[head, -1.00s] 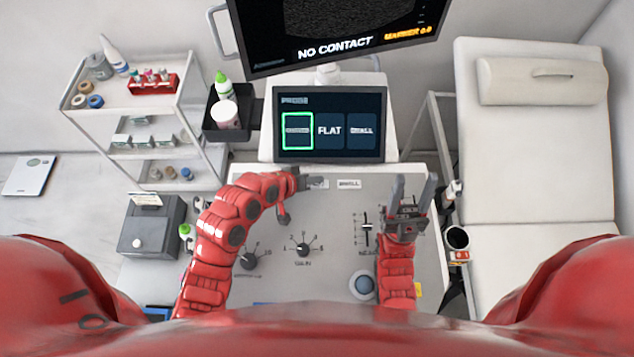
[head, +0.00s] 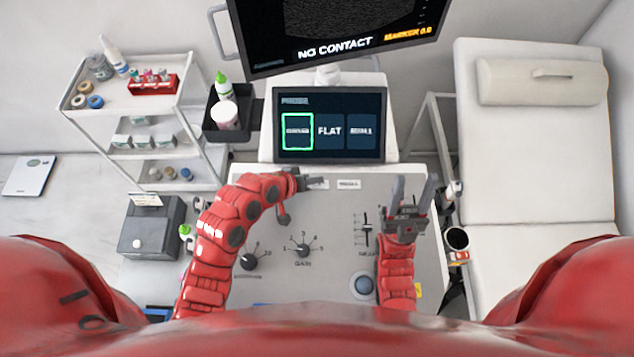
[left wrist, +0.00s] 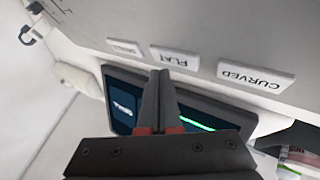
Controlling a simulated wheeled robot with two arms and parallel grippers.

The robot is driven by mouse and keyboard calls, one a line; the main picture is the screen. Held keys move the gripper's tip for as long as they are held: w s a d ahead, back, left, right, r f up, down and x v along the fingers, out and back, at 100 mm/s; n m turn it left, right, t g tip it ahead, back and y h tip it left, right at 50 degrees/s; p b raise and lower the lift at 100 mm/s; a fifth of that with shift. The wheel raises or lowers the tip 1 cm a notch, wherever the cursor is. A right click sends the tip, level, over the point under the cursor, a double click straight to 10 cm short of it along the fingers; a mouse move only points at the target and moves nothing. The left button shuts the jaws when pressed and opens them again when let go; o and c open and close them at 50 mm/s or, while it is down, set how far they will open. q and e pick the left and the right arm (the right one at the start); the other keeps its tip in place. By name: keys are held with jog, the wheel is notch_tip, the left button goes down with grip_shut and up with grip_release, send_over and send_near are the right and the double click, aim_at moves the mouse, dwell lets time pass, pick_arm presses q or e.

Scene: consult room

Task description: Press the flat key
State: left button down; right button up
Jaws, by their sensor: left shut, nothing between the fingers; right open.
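The white flat key, labelled FLAT, (left wrist: 175,58) sits between the small key (left wrist: 125,48) and the curved key (left wrist: 257,76) on the grey console in the left wrist view. My left gripper (left wrist: 160,72) is shut and empty, its fingertips by the flat key's edge; I cannot tell whether they touch it. In the head view my left gripper (head: 302,181) partly hides the row of keys, with the small key (head: 348,184) clear to its right. My right gripper (head: 409,188) is open and empty over the console's right side.
The console screen (head: 330,125) shows a green frame around its left tile, with FLAT unframed. The monitor (head: 340,30) above reads NO CONTACT. Knobs (head: 303,250) and a slider (head: 366,230) lie on the console (head: 330,215). A bin (head: 212,122) with bottles stands left of the screen.

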aim_at(314, 188)
dwell(0.6)
pick_arm(q)
jog(key=shift+f+b, duration=0.4)
jog(key=shift+b, duration=0.05)
jog(key=shift+f+b, duration=0.35)
jog(key=shift+f, duration=0.1)
dwell(0.5)
jog(key=shift+r, duration=0.1)
jog(key=shift+r+p, duration=0.4)
jog(key=shift+r, duration=0.4)
jog(key=shift+r+p, duration=1.35)
jog(key=shift+r, duration=1.2)
jog(key=shift+s+f, duration=0.1)
jog(key=shift+f, duration=0.05)
